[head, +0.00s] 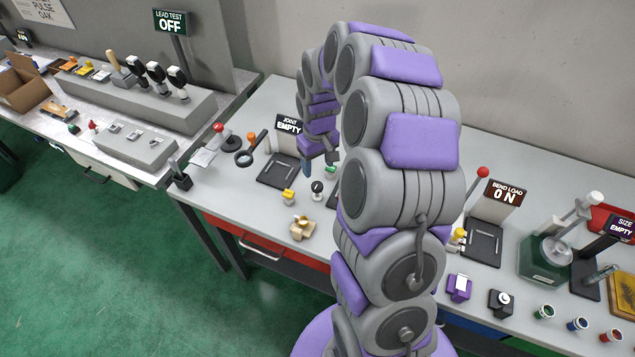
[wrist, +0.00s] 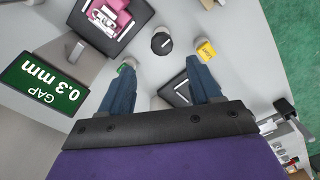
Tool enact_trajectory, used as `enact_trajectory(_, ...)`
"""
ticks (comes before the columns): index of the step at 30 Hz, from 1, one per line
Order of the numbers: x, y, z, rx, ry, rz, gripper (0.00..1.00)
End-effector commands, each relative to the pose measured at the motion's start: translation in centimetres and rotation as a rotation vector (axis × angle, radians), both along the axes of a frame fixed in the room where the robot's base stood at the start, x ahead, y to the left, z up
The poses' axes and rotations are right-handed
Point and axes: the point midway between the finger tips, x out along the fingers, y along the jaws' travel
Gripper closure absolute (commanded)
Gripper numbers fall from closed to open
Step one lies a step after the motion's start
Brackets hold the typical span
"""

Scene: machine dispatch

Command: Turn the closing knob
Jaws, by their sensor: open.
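My gripper (wrist: 158,72) is open in the wrist view, its two blue fingers wide apart with nothing held between them. A round black knob with a white bar (wrist: 161,43) stands just beyond the fingertips, roughly between them and apart from both. It looks like the closing knob, though no label shows. In the head view my gripper (head: 320,155) hangs over the bench behind my arm, and a small dark knob with a white top (head: 317,187) stands in front of it.
A green sign reading GAP 0.3 mm (wrist: 43,83) stands left in the wrist view. A pink part (wrist: 108,14) sits on a black pad. A yellow block (wrist: 206,49) is by the right fingertip, a green piece (wrist: 122,68) by the left. A red-knobbed lever (head: 483,173) rises right of my arm.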

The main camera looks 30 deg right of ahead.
Motion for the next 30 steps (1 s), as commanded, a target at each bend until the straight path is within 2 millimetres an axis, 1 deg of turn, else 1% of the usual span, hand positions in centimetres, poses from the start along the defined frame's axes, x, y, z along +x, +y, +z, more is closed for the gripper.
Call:
enact_trajectory(1,-0.1,0.0,-1.2,0.001,0.003,0.0,0.37)
enact_trajectory(6,0.0,0.0,-4.5,0.0,0.003,-0.001,0.37)
enact_trajectory(9,-0.1,0.0,-6.0,0.0,0.003,-0.001,0.37)
enact_trajectory(12,0.0,0.0,-7.1,-0.001,0.001,-0.001,0.37)
enact_trajectory(18,0.0,0.0,-8.1,-0.001,-0.002,0.0,0.37)
enact_trajectory(26,0.0,0.0,-8.2,-0.001,-0.002,0.0,0.37)
enact_trajectory(30,0.0,0.0,-8.2,-0.001,-0.001,0.0,0.49)
